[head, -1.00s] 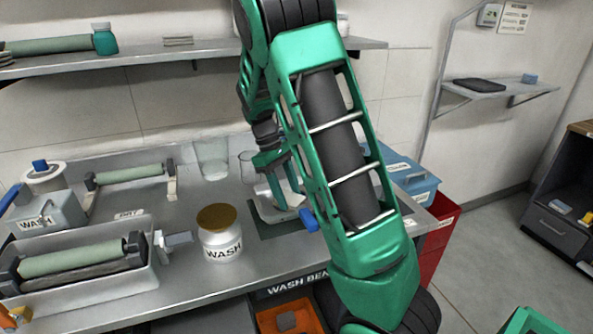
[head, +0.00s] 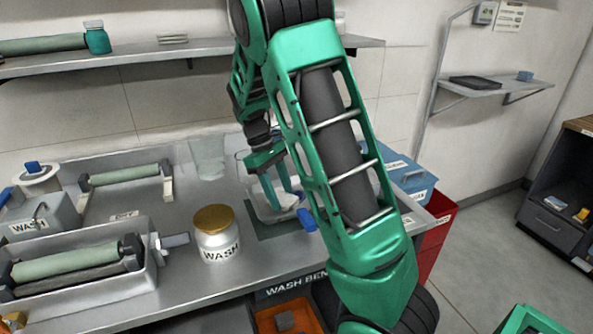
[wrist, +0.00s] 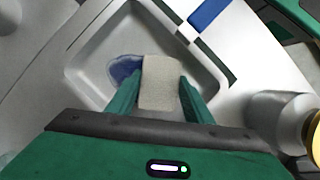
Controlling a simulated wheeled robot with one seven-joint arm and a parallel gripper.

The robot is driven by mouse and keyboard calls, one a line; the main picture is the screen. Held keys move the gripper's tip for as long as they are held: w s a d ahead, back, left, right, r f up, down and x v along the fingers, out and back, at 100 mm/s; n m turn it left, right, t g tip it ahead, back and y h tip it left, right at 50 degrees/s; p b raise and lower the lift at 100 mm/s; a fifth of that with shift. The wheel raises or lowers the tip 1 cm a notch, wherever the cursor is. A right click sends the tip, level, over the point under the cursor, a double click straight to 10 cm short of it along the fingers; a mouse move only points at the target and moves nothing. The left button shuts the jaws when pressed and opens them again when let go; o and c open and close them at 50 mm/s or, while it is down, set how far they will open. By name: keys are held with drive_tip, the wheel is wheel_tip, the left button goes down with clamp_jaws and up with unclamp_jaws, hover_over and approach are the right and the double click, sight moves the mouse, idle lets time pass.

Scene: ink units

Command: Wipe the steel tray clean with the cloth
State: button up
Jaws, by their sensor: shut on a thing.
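The steel tray (wrist: 222,82) is a shallow pale dish with a raised rim. It also shows on the bench in the head view (head: 262,216), partly hidden by my arm. A dark blue ink smear (wrist: 122,69) lies on its floor. My gripper (wrist: 160,77) is over the tray, shut on a beige-grey cloth (wrist: 160,88) held between its two green fingers. The cloth covers part of the floor beside and perhaps over the smear. I cannot tell whether it touches the tray. In the head view my gripper (head: 281,190) points down into the tray.
A white WASH jar (head: 217,240) with a brown lid stands left of the tray. A blue-handled thing (head: 307,219) lies close to the tray's right side. A roller trough (head: 75,280) fills the bench's left front. Blue (head: 412,180) and red (head: 435,225) bins stand right.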

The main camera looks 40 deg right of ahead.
sight(286, 199)
wheel_tip(286, 199, up, 2)
drive_tip(key=shift+a+r, duration=0.1)
drive_tip(key=shift+r, duration=0.05)
drive_tip(key=shift+s+r, duration=0.15)
drive_tip(key=shift+r, duration=2.85)
